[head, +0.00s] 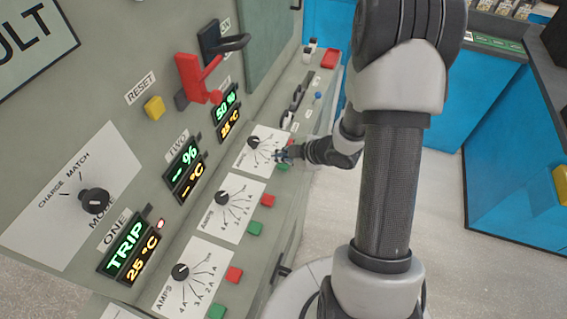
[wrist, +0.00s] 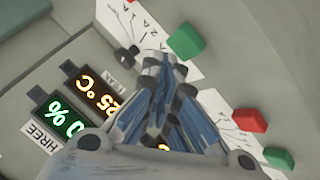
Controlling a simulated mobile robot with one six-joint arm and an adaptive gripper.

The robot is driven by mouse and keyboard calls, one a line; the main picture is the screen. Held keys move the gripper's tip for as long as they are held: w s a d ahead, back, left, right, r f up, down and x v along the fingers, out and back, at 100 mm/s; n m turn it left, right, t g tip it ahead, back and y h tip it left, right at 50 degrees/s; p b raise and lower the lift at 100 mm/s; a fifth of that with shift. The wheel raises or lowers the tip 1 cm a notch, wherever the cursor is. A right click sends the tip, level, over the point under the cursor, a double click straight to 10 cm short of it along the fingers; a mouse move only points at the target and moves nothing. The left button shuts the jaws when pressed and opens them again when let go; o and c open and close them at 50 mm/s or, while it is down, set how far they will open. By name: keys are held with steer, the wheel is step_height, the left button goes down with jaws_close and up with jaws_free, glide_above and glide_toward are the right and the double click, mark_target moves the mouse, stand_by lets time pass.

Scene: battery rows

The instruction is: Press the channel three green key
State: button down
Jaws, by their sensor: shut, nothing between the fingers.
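The channel three green key (wrist: 185,42) is a raised green block at the upper middle of the wrist view, beside the channel three dial plate. My gripper (wrist: 165,62) is shut and empty, its fingertips just below and left of that key in the picture. A small gap shows between them; I cannot tell how far the tips are above the panel. The channel three displays (wrist: 80,105) show 50 % and 25 °C.
The channel two red key (wrist: 250,120) and green key (wrist: 278,157) lie to the right in the wrist view. The channel three dial knob (wrist: 128,57) is left of my fingertips. Channel one's red key (head: 234,273) and a red lever (head: 196,78) are on the same panel.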

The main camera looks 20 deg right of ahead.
mark_target(282, 166)
steer(key=shift+f, duration=0.1)
steer(key=shift+f+b, duration=0.35)
steer(key=shift+f+b, duration=0.4)
steer(key=shift+f, duration=0.05)
stand_by(0.6)
steer(key=shift+r, duration=0.1)
steer(key=shift+r+p, duration=0.75)
steer(key=shift+p, duration=0.05)
step_height(282, 166, up, 5)
steer(key=p, duration=0.4)
steer(key=shift+p, duration=0.3)
stand_by(0.6)
